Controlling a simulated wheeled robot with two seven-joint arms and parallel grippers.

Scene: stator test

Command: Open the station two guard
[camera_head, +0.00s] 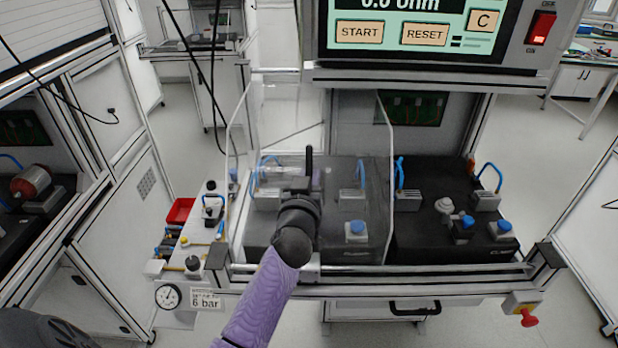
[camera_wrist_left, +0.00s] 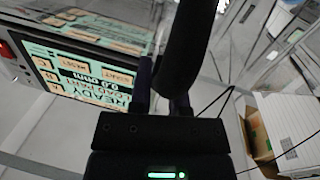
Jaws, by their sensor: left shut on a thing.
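The clear guard (camera_head: 350,128) is a see-through panel over the left half of the station, its upper edge raised in front of the bench. Its black handle (camera_head: 309,154) stands upright near the panel's middle. My left gripper (camera_head: 305,176) is shut on this handle. In the left wrist view the handle (camera_wrist_left: 191,45) runs up as a thick dark bar from between the fingers of the left gripper (camera_wrist_left: 163,92). The fingertips are partly hidden by the handle. The right half of the station (camera_head: 430,230) is uncovered. My right gripper is not in view.
The tester screen (camera_head: 405,30) with START and RESET hangs above the station. Black fixtures with blue knobs (camera_head: 355,228) stand behind the panel and to its right. A front rail (camera_head: 430,272) crosses the bench. A red emergency button (camera_head: 528,317) sits at lower right; a red bin (camera_head: 180,211) stands left.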

